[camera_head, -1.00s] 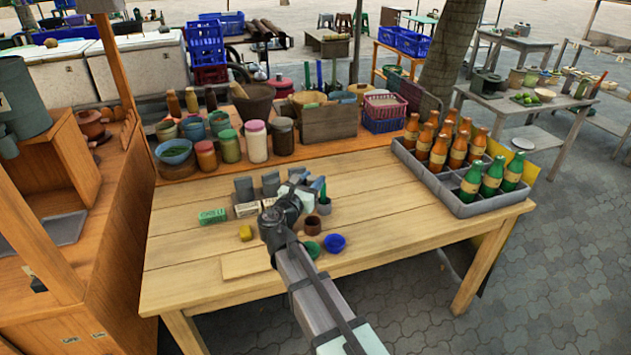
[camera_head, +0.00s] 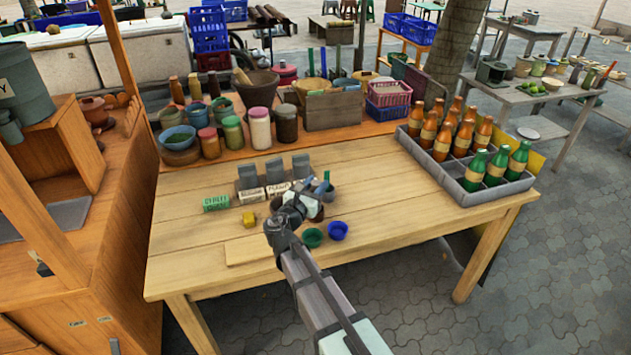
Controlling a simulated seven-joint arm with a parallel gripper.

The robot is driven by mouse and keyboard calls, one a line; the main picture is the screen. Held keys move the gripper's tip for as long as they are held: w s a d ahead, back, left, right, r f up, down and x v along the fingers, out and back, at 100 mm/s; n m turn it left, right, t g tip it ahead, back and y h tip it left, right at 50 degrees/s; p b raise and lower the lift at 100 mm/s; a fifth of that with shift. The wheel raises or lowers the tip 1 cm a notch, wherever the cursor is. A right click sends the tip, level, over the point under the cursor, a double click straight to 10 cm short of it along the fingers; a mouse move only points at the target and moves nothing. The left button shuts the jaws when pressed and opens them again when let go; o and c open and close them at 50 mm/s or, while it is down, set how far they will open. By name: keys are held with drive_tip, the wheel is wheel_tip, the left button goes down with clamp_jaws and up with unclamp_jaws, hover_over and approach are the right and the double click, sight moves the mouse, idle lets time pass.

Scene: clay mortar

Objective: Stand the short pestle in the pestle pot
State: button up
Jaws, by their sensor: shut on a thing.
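My gripper (camera_head: 309,194) is over the middle of the wooden table, low among the small wares. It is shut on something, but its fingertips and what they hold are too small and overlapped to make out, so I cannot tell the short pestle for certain. A blue piece (camera_head: 320,187) shows at the fingertip end. A small dark pot (camera_head: 330,194) with a green upright thing (camera_head: 327,176) in it stands just right of the fingertips; it may be the pestle pot.
A green cup (camera_head: 312,238) and a blue cup (camera_head: 337,231) stand close in front. Labelled boxes (camera_head: 251,194) and grey blocks (camera_head: 274,169) are behind and left. A bottle crate (camera_head: 460,185) stands right; the table between is clear.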

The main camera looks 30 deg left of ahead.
drive_tip(key=shift+f, duration=1.5)
drive_tip(key=o, duration=1.1)
drive_tip(key=shift+s, duration=0.15)
drive_tip(key=s, duration=1.3)
drive_tip(key=shift+s, duration=0.3)
drive_tip(key=shift+w, duration=0.1)
